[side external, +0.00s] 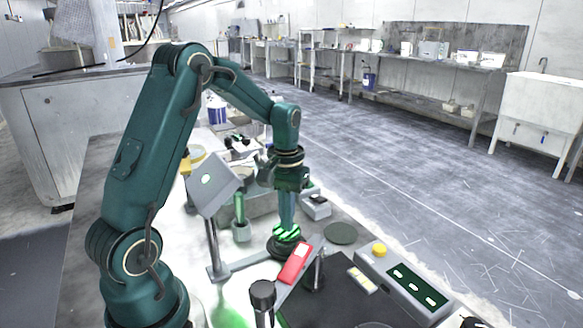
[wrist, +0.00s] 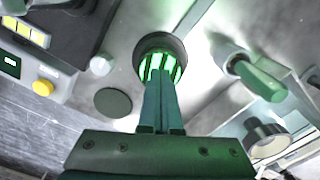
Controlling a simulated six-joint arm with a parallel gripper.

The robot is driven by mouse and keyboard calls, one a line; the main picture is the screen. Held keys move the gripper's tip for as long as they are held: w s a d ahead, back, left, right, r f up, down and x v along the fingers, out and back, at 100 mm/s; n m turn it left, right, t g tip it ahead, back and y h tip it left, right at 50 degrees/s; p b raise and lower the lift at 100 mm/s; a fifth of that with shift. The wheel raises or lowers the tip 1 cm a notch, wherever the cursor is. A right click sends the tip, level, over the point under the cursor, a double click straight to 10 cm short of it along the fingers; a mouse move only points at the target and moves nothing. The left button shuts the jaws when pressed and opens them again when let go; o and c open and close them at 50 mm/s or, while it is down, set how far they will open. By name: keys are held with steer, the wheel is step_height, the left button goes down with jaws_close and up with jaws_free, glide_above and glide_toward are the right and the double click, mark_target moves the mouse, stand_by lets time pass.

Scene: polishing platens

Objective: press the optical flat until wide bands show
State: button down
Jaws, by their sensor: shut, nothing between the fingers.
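The optical flat (side external: 287,233) is a round disc with bright green and dark bands, seated in a dark round holder (side external: 283,251) on the bench. In the wrist view the flat (wrist: 155,63) shows several green stripes split by dark lines, inside the dark rim (wrist: 163,41). My gripper (side external: 287,222) is shut and empty, pointing straight down at the flat. In the wrist view its fingertips (wrist: 161,82) overlap the near part of the flat and hide some bands. The tips look to be at the surface, but I cannot tell whether they touch.
A tilted panel (side external: 205,196) on a post stands left of my gripper. A green-tipped cylinder (wrist: 259,80) is right of the holder in the wrist view. A dark disc (side external: 341,233) lies flat on the bench. A console with a yellow button (side external: 379,250) and a red block (side external: 296,264) are nearer the camera.

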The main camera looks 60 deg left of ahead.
steer(key=shift+r, duration=0.1)
steer(key=shift+r, duration=3.4)
steer(key=s+d+r+m+t, duration=0.3)
steer(key=s+d+r, duration=0.2)
steer(key=d+r, duration=0.4)
steer(key=s+d+f+m+t, duration=0.2)
steer(key=s+d+f+m, duration=0.1)
steer(key=s+d+f, duration=0.2)
steer(key=shift+s+f+t, duration=0.15)
steer(key=shift+s+t, duration=0.15)
steer(key=shift+s, duration=0.85)
